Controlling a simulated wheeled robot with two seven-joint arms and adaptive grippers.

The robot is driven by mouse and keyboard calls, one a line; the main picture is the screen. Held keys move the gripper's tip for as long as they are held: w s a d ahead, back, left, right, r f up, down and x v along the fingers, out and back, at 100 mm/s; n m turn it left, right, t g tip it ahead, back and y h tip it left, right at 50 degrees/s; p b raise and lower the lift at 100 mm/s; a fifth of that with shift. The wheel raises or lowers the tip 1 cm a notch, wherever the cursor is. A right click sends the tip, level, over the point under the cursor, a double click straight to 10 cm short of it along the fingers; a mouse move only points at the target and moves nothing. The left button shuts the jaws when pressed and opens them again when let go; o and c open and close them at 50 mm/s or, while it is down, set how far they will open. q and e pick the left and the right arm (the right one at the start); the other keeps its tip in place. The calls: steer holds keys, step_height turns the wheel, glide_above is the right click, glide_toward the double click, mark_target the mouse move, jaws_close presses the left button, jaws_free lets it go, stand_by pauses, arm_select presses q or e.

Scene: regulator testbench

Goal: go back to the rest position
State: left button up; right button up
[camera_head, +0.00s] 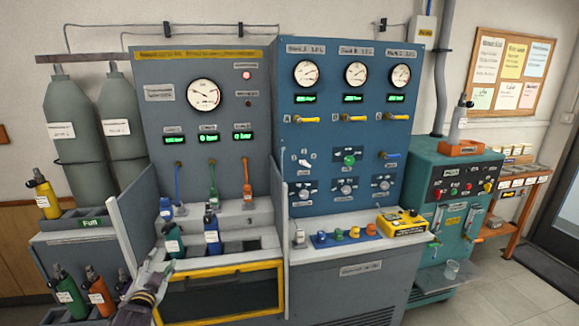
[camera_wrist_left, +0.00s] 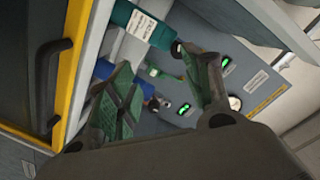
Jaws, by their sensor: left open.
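My left gripper (camera_head: 160,268) is at the lower left in the head view, in front of the left bench and beside its yellow-framed front. In the left wrist view its two green-padded fingers (camera_wrist_left: 160,95) stand apart with nothing held between them. A teal bottle (camera_head: 172,243) with a white label stands in the bench well just beyond the gripper. It also shows in the left wrist view (camera_wrist_left: 145,22), above the fingers. A blue bottle (camera_head: 211,225) stands to its right. My right gripper is in neither view.
The left side panel (camera_head: 130,215) of the bench rises close to my left arm. A rack with green and orange bottles (camera_head: 98,290) stands at the lower left. The yellow-framed front (camera_head: 222,293) is just right of the gripper. Open floor (camera_head: 500,295) lies at the lower right.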

arm_select(q)
steer(key=s+d+f+n+g+h, duration=0.25)
steer(key=s+d+f+g, duration=0.45)
steer(key=s+d+f, duration=0.5)
steer(key=s+d+f+n+g+h, duration=0.1)
steer(key=s+d+f+g, duration=0.2)
steer(key=s, duration=0.6)
steer(key=s+d+g+h, duration=0.1)
steer(key=s+d+g, duration=0.3)
steer(key=s, duration=0.5)
step_height(320, 180, down, 32)
steer(key=s+a+p, duration=0.2)
steer(key=s+a+f, duration=0.4)
steer(key=s+f, duration=0.4)
steer(key=s, duration=0.2)
steer(key=s+a+f+g+y, duration=0.1)
steer(key=s+a+f, duration=0.2)
steer(key=s+f, duration=0.6)
steer(key=shift+s+a+f+p, duration=0.15)
steer(key=shift+s+a+p, duration=0.2)
steer(key=shift+s+p, duration=0.15)
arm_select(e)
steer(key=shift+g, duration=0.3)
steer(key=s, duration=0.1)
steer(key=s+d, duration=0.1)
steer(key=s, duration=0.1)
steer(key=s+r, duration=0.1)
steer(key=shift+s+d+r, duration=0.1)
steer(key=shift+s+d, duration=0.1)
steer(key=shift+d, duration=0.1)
